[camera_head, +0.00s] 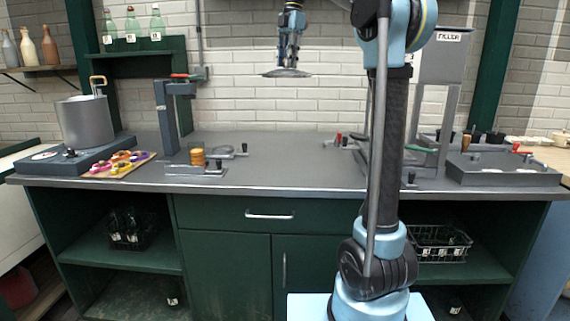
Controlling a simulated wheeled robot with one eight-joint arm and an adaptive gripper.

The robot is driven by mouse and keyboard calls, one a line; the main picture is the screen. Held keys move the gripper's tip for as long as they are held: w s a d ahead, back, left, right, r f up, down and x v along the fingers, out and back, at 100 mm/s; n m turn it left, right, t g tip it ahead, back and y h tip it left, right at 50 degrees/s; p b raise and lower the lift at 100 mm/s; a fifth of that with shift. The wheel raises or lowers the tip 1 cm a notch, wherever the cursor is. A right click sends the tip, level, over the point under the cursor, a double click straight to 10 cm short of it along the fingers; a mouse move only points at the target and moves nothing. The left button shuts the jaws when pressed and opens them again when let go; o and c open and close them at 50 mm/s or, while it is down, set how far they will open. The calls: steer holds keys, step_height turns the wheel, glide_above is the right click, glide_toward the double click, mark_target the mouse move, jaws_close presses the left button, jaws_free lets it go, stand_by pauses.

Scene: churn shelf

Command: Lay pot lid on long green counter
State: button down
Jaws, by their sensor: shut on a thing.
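My gripper (288,60) points down near the top middle of the camera_head view. It is shut on the pot lid (287,73), a thin, flat, silvery disc seen nearly edge-on. The lid is roughly level and hangs in the air, with the brick wall behind it in the picture. The fingers hide the grip at the top of the lid. The long green counter (270,164) runs across the view, with a dark grey top and green cupboards below. In the picture the lid is well above the bare middle of this top.
A steel pot (84,122) stands on a scale at the left, beside a board with colourful rings (120,162). A dark press (170,115), small clamps (200,168) and a filler stand (445,75) rise from the counter. The middle of the top is clear.

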steer(key=shift+s+d+f, duration=0.1)
steer(key=shift+f, duration=7.55)
steer(key=shift+s+d+f, duration=0.1)
steer(key=shift+f, duration=7.55)
steer(key=shift+a, duration=0.1)
steer(key=c, duration=1.3)
jaws_free()
steer(key=shift+c, duration=0.2)
step_height(320, 180, up, 12)
steer(key=w+d, duration=0.1)
steer(key=shift+w+d, duration=0.15)
steer(key=shift+d, duration=0.05)
